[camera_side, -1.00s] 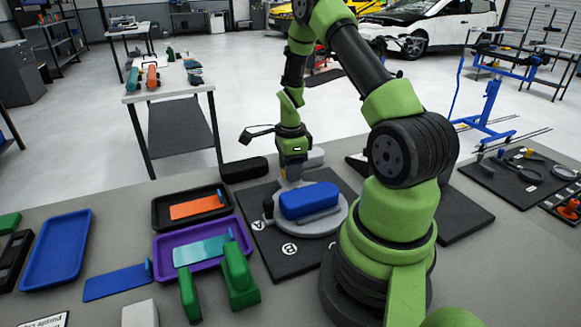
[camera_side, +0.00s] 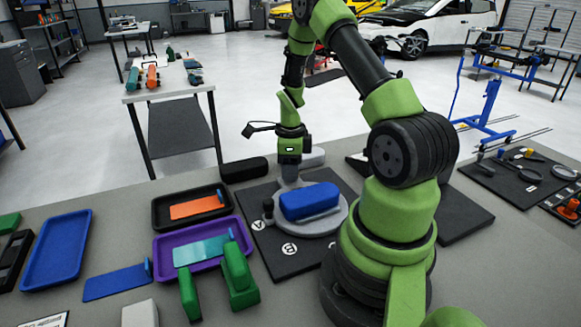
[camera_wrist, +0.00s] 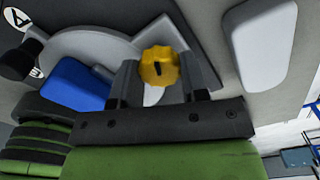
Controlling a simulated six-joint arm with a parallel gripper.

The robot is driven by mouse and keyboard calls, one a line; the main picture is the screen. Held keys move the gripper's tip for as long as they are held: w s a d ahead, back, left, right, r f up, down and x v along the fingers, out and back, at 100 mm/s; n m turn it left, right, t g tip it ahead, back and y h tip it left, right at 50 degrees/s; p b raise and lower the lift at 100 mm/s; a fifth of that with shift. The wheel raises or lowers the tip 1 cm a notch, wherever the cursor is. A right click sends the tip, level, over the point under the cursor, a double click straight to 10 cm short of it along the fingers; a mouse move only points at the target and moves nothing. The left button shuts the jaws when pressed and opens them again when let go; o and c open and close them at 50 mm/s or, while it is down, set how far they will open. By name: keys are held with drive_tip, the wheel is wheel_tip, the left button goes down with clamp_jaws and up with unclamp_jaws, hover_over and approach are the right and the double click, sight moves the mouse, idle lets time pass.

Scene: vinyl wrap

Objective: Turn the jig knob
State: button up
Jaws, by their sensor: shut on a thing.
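The yellow jig knob (camera_wrist: 159,65) has a scalloped edge and a dark slot on its face. In the wrist view my gripper (camera_wrist: 160,80) has one grey finger on each side of it and is shut on it. In the side view my gripper (camera_side: 289,178) points down at the back edge of the round grey jig (camera_side: 335,222), and its fingers hide the knob. A blue block (camera_side: 309,201) lies on the jig; it also shows in the wrist view (camera_wrist: 75,84).
A small black post (camera_side: 268,207) stands at the jig's left, by the dark mat (camera_side: 290,262) marked A and B. A pale rounded block (camera_side: 312,157) and a black one (camera_side: 244,169) lie behind. Purple (camera_side: 163,242) and black trays are left.

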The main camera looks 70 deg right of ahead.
drive_tip(key=o, duration=0.9)
wheel_tip(320, 180, up, 10)
drive_tip(key=shift+f, duration=0.1)
drive_tip(key=w+a+r+n+t, duration=0.2)
drive_tip(key=a+r+n, duration=0.5)
drive_tip(key=a+r, duration=0.1)
drive_tip(key=s+a+r+n+t, duration=0.1)
drive_tip(key=s+a+r+n, duration=0.2)
drive_tip(key=a+n, duration=0.2)
drive_tip(key=s+a+r+n+t+y, duration=0.1)
drive_tip(key=s+a+r+n+t, duration=0.1)
drive_tip(key=n, duration=0.7)
drive_tip(key=s+a+r+n+t+y, duration=0.1)
drive_tip(key=s+a+r+n+t, duration=0.1)
drive_tip(key=s+a+r+n, duration=0.2)
drive_tip(key=shift+s+a+n, duration=0.25)
drive_tip(key=shift+a+n, duration=0.3)
drive_tip(key=shift+a, duration=0.3)
drive_tip(key=shift+s+a+n, duration=0.25)
drive_tip(key=shift+a+n, duration=0.25)
drive_tip(key=shift+a, duration=0.4)
drive_tip(key=shift+s+a+n, duration=0.25)
drive_tip(key=shift+a+n, duration=0.3)
drive_tip(key=shift+a, duration=0.3)
